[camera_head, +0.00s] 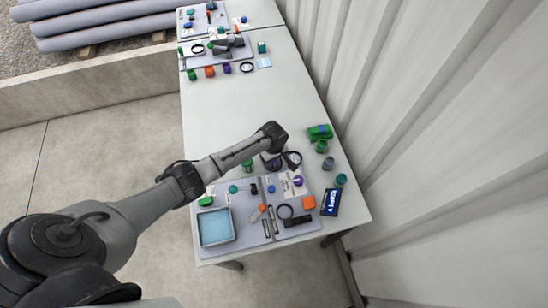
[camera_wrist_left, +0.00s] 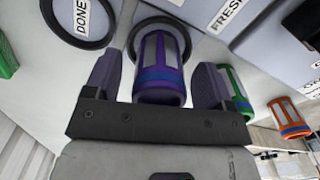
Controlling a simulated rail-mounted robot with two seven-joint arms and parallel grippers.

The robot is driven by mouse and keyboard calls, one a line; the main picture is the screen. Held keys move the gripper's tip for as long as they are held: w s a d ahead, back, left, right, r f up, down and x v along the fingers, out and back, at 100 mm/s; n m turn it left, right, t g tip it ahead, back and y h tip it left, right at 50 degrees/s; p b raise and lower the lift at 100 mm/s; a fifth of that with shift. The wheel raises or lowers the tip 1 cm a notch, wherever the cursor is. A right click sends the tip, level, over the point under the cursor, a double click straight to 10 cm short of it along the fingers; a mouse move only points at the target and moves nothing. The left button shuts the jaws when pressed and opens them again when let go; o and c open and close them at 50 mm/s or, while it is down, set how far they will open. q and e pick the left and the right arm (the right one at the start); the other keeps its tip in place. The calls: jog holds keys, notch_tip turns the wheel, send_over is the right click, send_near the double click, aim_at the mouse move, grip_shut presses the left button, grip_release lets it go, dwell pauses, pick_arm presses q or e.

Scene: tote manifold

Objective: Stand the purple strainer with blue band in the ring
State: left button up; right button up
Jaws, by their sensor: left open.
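In the left wrist view, the purple strainer with the blue band (camera_wrist_left: 160,86) is between the fingers of my open left gripper (camera_wrist_left: 160,76). A gap shows beside each finger. The far end of the strainer overlaps a dark ring (camera_wrist_left: 194,36); I cannot tell whether it stands inside that ring. A second black ring (camera_wrist_left: 47,12) lies to the left, around a DONE label (camera_wrist_left: 82,16). In the head view, my left gripper (camera_head: 274,158) is low over the near part of the table, where a ring (camera_head: 299,158) shows beside it. The strainer is hidden or unclear there. My right gripper is out of view.
In the left wrist view, a green strainer (camera_wrist_left: 239,92) and an orange strainer (camera_wrist_left: 288,118) stand to the right. In the head view, a blue tray (camera_head: 216,228), a dark blue box (camera_head: 330,202) and green items (camera_head: 319,132) are nearby. The table middle (camera_head: 245,110) is clear; a corrugated wall borders the right.

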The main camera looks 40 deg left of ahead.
pick_arm(q)
jog(key=shift+r, duration=0.5)
notch_tip(320, 180, up, 13)
jog(key=p, duration=0.2)
